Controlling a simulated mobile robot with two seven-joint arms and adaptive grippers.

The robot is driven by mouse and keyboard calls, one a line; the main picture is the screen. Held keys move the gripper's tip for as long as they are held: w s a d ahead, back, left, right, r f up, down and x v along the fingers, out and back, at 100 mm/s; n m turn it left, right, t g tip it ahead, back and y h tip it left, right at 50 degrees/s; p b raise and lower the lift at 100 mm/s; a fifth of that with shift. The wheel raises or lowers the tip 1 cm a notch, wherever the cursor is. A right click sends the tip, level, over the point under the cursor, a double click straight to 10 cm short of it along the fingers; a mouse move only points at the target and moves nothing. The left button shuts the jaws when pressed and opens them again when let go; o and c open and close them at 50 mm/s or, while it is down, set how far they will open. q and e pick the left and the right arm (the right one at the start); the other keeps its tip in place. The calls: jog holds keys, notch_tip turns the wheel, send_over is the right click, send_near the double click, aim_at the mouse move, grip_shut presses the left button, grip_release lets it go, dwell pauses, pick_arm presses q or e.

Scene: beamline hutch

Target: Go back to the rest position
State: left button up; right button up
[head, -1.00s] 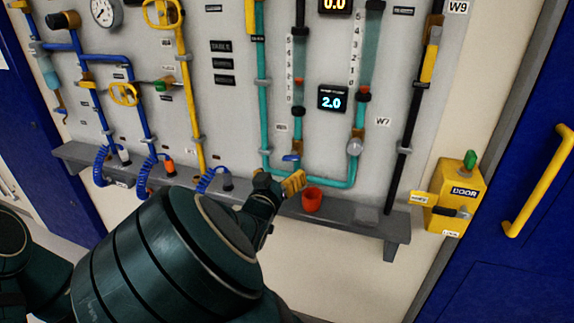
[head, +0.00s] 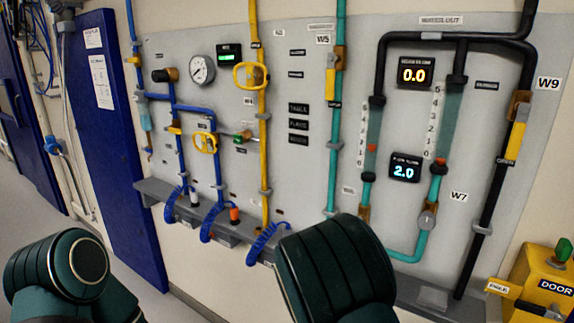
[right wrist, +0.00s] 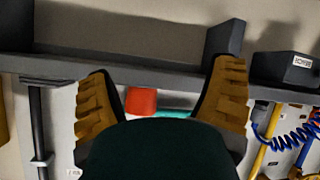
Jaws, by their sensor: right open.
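My right gripper (right wrist: 165,65) is open in the right wrist view, its two tan ridged fingers spread apart with nothing held between the tips. A red object (right wrist: 142,101) shows between the fingers, behind my dark green gripper body, with a strip of teal pipe beside it. In the head view my dark green right arm covers the bottom middle, and the right gripper is hidden. Part of my left arm shows at bottom left; the left gripper is out of view.
A wall panel (head: 287,75) carries pipes, gauges and displays reading 0.0 and 2.0. A grey ledge (head: 155,190) with blue coiled hoses runs along its bottom, close to my right arm. A yellow door box (head: 540,270) is at right, a blue door (head: 125,160) at left.

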jog(key=s+a+f+g+y, duration=0.2)
jog(key=s+f+g+y, duration=0.3)
jog(key=s+f, duration=0.75)
jog(key=s+a+f+g+y, duration=0.1)
jog(key=s+a+g+y, duration=0.2)
jog(key=s+a, duration=0.3)
jog(key=s+y, duration=0.1)
jog(key=s, duration=0.2)
jog(key=shift+f+n+g+y, duration=0.3)
jog(key=shift+f, duration=0.1)
